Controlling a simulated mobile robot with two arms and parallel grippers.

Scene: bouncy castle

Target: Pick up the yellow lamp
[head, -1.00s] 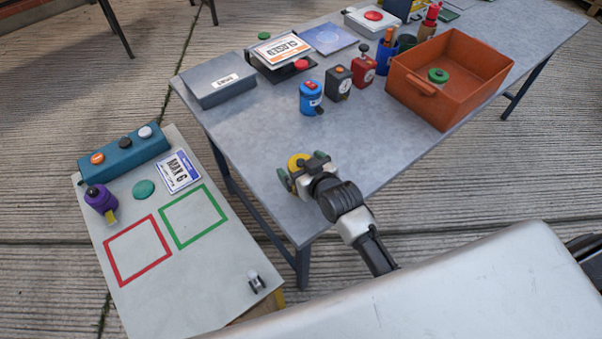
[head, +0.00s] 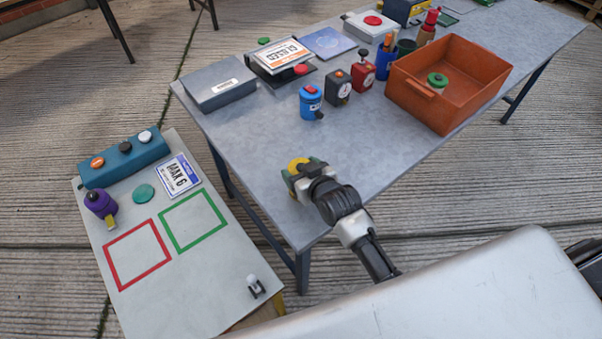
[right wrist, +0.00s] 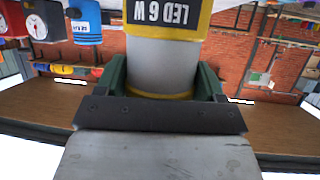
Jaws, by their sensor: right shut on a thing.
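The yellow lamp (head: 297,163) stands near the front left edge of the grey table, partly hidden by my right gripper (head: 304,171). In the right wrist view the lamp (right wrist: 165,65) shows a grey body, a yellow band below and a yellow part with a black "LED 6 W" label above. The green fingers of my right gripper (right wrist: 165,80) press on both sides of the grey body, shut on it. I cannot tell whether the lamp has left the table. My left gripper is not in view.
The grey table (head: 240,130) is clear around the lamp. Behind stand a blue device (head: 310,103), a black one (head: 338,88) and a red one (head: 363,75). An orange bin (head: 465,75) is at right. A lower table (head: 190,285) is at left.

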